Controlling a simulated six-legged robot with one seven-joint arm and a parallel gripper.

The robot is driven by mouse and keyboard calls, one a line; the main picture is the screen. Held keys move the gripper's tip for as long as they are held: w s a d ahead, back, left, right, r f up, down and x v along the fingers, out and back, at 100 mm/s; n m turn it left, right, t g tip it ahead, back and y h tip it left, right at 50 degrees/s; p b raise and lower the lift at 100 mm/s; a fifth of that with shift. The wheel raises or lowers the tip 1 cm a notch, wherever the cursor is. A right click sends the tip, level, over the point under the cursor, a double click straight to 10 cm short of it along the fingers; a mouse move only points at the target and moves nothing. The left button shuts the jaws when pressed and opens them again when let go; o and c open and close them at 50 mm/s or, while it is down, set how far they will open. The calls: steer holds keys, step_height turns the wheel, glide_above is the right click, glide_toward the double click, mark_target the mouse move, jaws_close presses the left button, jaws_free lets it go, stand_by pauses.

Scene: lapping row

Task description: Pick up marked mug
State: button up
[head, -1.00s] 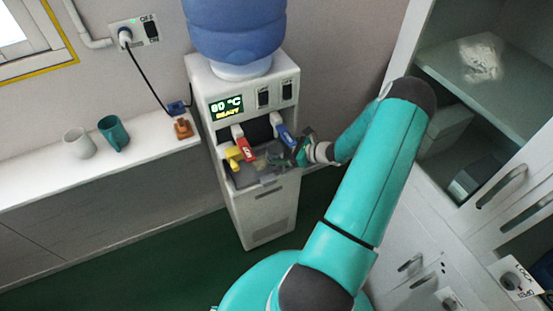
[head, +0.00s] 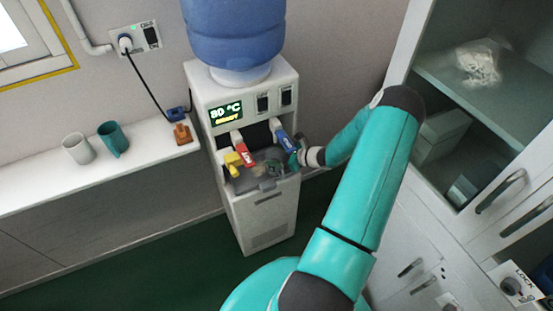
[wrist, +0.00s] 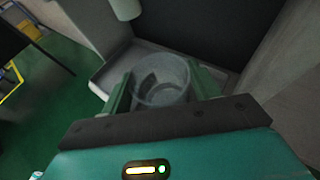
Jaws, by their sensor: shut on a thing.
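In the wrist view a greyish, see-through-looking mug (wrist: 162,84) stands between the two green fingers of my gripper (wrist: 162,92). The fingers are shut on its sides, and a dark patch shows in or through it. It is over the dispenser's drip tray; I cannot tell whether it touches the tray. In the head view my gripper (head: 288,161) is at the dispenser's bay, under the blue tap, and the mug is small and partly hidden there. A white mug (head: 78,149) and a teal mug (head: 113,138) stand on the shelf at left.
The water dispenser (head: 262,212) carries a blue bottle and reads 80 °C. An open cabinet (head: 480,90) stands at right. Green floor (head: 160,262) is clear at lower left.

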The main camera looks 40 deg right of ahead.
steer(key=shift+r, duration=0.1)
steer(key=shift+r, duration=1.7)
steer(key=s+a, duration=0.2)
steer(key=s, duration=0.6)
steer(key=s+a, duration=0.3)
steer(key=s, duration=0.6)
steer(key=shift+s, duration=0.15)
steer(key=shift+f, duration=0.1)
